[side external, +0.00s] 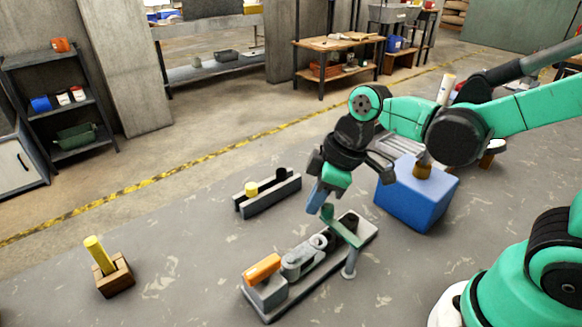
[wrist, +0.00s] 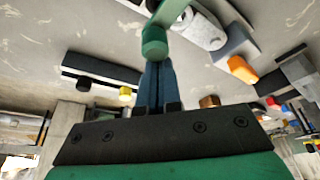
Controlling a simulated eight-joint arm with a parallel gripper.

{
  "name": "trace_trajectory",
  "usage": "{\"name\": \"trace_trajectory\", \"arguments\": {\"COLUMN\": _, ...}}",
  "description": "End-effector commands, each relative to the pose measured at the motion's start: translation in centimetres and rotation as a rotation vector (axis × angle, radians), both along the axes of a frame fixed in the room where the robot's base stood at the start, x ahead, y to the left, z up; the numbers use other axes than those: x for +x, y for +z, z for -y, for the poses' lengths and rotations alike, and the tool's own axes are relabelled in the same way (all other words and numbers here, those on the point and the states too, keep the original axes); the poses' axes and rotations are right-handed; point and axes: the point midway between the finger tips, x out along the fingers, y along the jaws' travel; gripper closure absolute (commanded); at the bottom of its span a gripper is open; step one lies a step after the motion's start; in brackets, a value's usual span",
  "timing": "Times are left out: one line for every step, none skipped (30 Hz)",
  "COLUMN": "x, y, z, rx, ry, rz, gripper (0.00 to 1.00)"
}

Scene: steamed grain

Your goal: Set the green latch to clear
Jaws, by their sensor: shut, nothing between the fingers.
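The green latch (side external: 345,231) is a flat bar with an upright knob, set across the right end of a grey fixture base (side external: 283,303). A grey post stands under its near end. In the wrist view the green latch (wrist: 155,38) shows its rounded knob right at the fingertips. My gripper (side external: 314,208) has blue fingers, pointing down beside the knob at the latch's far end. In the wrist view my gripper (wrist: 157,68) is shut with nothing held. I cannot tell whether the fingertips touch the knob.
The fixture also carries a grey lever (side external: 303,260) and an orange handle (side external: 262,269). Behind is a grey rail (side external: 268,195) with yellow and black pegs. A blue box (side external: 417,200) stands right; a wooden block (side external: 116,281) with a yellow peg stands left. Floor between is clear.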

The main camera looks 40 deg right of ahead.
Motion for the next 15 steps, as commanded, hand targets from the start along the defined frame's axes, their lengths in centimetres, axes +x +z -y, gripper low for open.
{"name": "trace_trajectory", "arguments": {"x": 0.0, "y": 0.0, "z": 0.0, "rx": 0.0, "ry": 0.0, "rz": 0.0, "gripper": 1.0}}
{"name": "trace_trajectory", "arguments": {"x": 0.01, "y": 0.0, "z": -0.01, "rx": 0.0, "ry": 0.0, "rz": 0.0, "gripper": 1.0}}
{"name": "trace_trajectory", "arguments": {"x": 0.01, "y": 0.0, "z": -0.01, "rx": 0.0, "ry": 0.0, "rz": 0.0, "gripper": 1.0}}
{"name": "trace_trajectory", "arguments": {"x": 0.01, "y": 0.0, "z": -0.01, "rx": 0.0, "ry": 0.0, "rz": 0.0, "gripper": 1.0}}
{"name": "trace_trajectory", "arguments": {"x": 0.01, "y": 0.0, "z": -0.01, "rx": 0.0, "ry": 0.0, "rz": 0.0, "gripper": 1.0}}
{"name": "trace_trajectory", "arguments": {"x": 0.01, "y": 0.0, "z": -0.01, "rx": 0.0, "ry": 0.0, "rz": 0.0, "gripper": 1.0}}
{"name": "trace_trajectory", "arguments": {"x": 0.01, "y": 0.0, "z": 0.0, "rx": 0.0, "ry": -0.001, "rz": 0.0, "gripper": 1.0}}
{"name": "trace_trajectory", "arguments": {"x": 0.02, "y": 0.01, "z": 0.01, "rx": 0.0, "ry": -0.002, "rz": 0.0, "gripper": 1.0}}
{"name": "trace_trajectory", "arguments": {"x": 0.02, "y": 0.01, "z": 0.04, "rx": 0.0, "ry": -0.006, "rz": 0.0, "gripper": 1.0}}
{"name": "trace_trajectory", "arguments": {"x": 0.01, "y": 0.01, "z": 0.07, "rx": 0.0, "ry": -0.009, "rz": 0.0, "gripper": 1.0}}
{"name": "trace_trajectory", "arguments": {"x": 0.03, "y": 0.01, "z": 0.11, "rx": 0.0, "ry": -0.015, "rz": 0.0, "gripper": 1.0}}
{"name": "trace_trajectory", "arguments": {"x": 0.03, "y": 0.01, "z": 0.18, "rx": 0.0, "ry": -0.024, "rz": 0.0, "gripper": 1.0}}
{"name": "trace_trajectory", "arguments": {"x": 0.03, "y": 0.0, "z": 0.24, "rx": 0.0, "ry": -0.033, "rz": 0.0, "gripper": 1.0}}
{"name": "trace_trajectory", "arguments": {"x": 0.03, "y": 0.01, "z": 0.31, "rx": 0.0, "ry": -0.04, "rz": 0.0, "gripper": 1.0}}
{"name": "trace_trajectory", "arguments": {"x": 0.04, "y": 0.01, "z": 0.37, "rx": -0.001, "ry": -0.049, "rz": 0.001, "gripper": 1.0}}
